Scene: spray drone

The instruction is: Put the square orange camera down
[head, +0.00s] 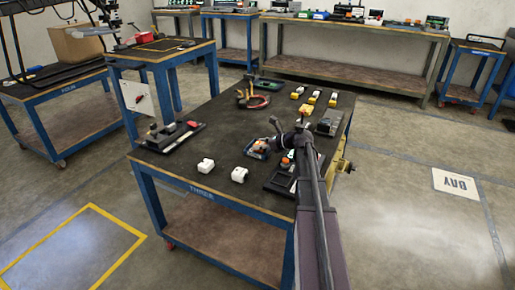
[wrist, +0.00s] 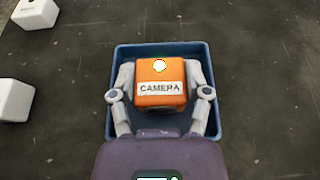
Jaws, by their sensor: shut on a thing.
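The square orange camera (wrist: 160,72), with a white CAMERA label and a pale round spot on top, is between the two fingers of my gripper (wrist: 161,82) in the wrist view. The fingers are shut on its left and right sides. A blue open tray (wrist: 113,62) lies beneath, its rim around the camera and fingers. I cannot tell whether the camera touches the tray floor. In the head view the blue tray (head: 249,154) is on the dark-topped table (head: 222,140), and my gripper (head: 264,146) is over it. The camera cannot be made out clearly there.
Two white blocks (head: 205,165) (head: 239,174) stand left of the tray near the table's front edge. A black tray (head: 281,184) with small items lies right, close to my arm. A dark tray (head: 180,135) lies at left.

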